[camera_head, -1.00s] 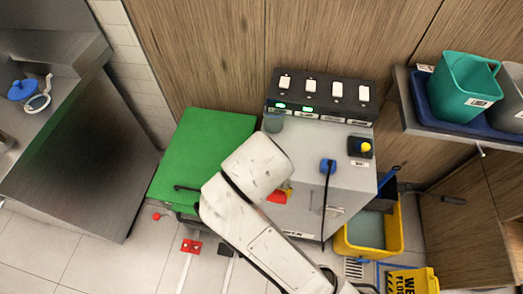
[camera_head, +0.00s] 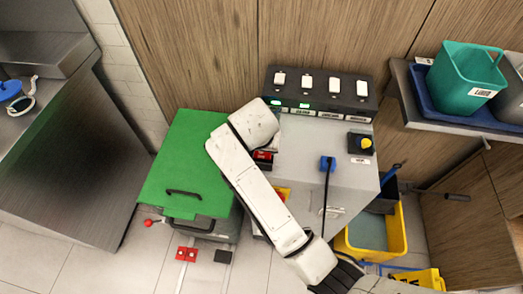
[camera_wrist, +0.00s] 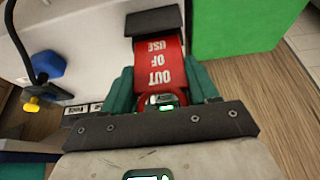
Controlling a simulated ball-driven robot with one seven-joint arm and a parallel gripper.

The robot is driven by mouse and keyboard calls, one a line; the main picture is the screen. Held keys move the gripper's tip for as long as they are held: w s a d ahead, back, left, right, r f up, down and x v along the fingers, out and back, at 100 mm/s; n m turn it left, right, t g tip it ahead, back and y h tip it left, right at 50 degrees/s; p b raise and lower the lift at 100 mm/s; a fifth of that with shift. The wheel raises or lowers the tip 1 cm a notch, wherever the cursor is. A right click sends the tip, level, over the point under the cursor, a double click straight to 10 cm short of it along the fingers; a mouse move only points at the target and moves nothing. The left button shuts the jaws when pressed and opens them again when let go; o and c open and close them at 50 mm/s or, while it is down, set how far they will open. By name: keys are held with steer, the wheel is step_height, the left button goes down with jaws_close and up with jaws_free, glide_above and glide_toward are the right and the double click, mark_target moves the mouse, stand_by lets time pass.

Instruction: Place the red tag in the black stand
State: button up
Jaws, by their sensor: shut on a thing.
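The red tag (camera_wrist: 160,68), lettered "OUT OF USE", is between the teal fingers of my gripper (camera_wrist: 163,80) in the wrist view. My gripper is shut on its near end. The tag's far end meets the black stand (camera_wrist: 153,20), a dark block on the pale surface. Whether the tag sits in the stand or only lies against it, I cannot tell. In the head view a small red patch, likely the tag (camera_head: 263,155), shows beside my arm's end. My arm hides the gripper there.
The grey cabinet (camera_head: 340,185) carries a row of white switches (camera_head: 307,80), a blue part with a black cord (camera_head: 327,163) and a yellow knob (camera_head: 366,143). A green lid (camera_head: 185,150) lies to the left. A yellow bucket (camera_head: 398,240) stands at the right.

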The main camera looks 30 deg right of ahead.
mark_target(261, 153)
steer(key=shift+s+f, duration=0.1)
steer(key=shift+f, duration=1.3)
steer(key=shift+f, duration=0.15)
steer(key=o, duration=1)
steer(key=v, duration=1.2)
steer(key=shift+r, duration=0.25)
